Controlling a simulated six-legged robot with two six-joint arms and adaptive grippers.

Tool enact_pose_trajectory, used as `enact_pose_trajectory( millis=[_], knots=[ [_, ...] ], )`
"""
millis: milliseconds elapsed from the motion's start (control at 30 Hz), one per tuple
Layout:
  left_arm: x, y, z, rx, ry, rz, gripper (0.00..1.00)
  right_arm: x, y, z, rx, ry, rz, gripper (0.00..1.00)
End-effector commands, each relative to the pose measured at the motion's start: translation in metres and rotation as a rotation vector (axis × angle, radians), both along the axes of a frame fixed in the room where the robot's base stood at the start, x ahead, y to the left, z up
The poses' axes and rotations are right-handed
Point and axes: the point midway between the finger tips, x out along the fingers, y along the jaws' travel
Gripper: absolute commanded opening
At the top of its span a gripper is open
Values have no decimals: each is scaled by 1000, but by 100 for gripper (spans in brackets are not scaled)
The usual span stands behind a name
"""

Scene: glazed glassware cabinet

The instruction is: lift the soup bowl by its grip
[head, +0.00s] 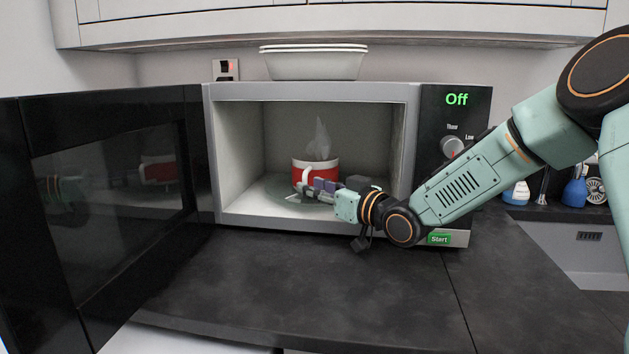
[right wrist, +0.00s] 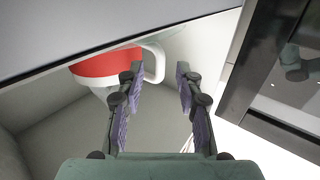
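The soup bowl (head: 322,172) is red with a white rim and a white loop grip (head: 306,181). It stands on the glass turntable (head: 282,190) inside the open microwave, with steam rising above it. My right gripper (head: 312,187) reaches into the microwave from the right, in front of the bowl. In the right wrist view, the right gripper (right wrist: 160,72) is open, and the white grip (right wrist: 154,62) shows between its purple-padded fingers, closer to the left finger. Contact cannot be told. A grey panel hides part of the bowl (right wrist: 105,66) there. My left gripper is out of view.
The control panel (head: 455,125) reads Off. White dishes (head: 313,65) rest on top. The dark counter (head: 320,290) in front is clear.

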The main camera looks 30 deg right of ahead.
Motion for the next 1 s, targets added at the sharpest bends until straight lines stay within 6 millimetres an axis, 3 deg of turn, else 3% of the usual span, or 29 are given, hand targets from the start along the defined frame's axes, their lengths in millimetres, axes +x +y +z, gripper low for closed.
enact_pose_trajectory(
  millis=[233, 600, 1000],
  knots=[
    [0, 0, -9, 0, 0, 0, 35, 28, 9, -1, -2, -1, 2, 35],
    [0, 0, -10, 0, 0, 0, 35, 33, 11, 0, 2, 0, 1, 35],
    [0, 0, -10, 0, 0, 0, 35, 33, 11, 0, 2, 0, 1, 1]
  ],
)
